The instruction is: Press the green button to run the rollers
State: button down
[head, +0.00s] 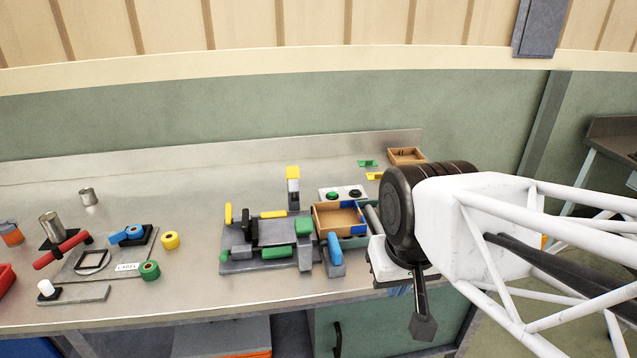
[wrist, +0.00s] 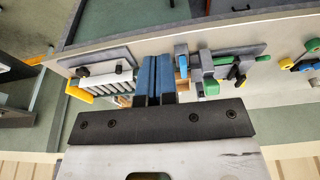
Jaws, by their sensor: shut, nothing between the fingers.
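A pale button box (head: 343,188) stands at the back of the metal bench in the head view, with a green button (head: 333,195) on its left and a dark button (head: 355,194) on its right. I cannot make out the box in the wrist view. A grey roller (head: 371,217) shows just left of my arm; the arm hides much of the roller curve. In the wrist view a white section with several bars (wrist: 103,82) lies left of the fingers. My gripper (wrist: 155,60) shows there with its blue fingers together and empty, apart from the green button.
A wooden tray (head: 325,218) with a blue side sits in front of the button box. A grey fixture (head: 262,265) with green and yellow parts lies left of it. Another small wooden tray (head: 407,153) stands at the back right.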

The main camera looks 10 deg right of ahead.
jog(key=w+a+r+y, duration=0.2)
jog(key=w+y, duration=0.1)
jog(key=w, duration=1.2)
jog(key=m+t+y, duration=0.2)
jog(key=t, duration=0.3)
send_over(334, 193)
notch_tip(334, 193, down, 8)
jog(key=shift+r, duration=0.2)
jog(key=shift+f, duration=4.35)
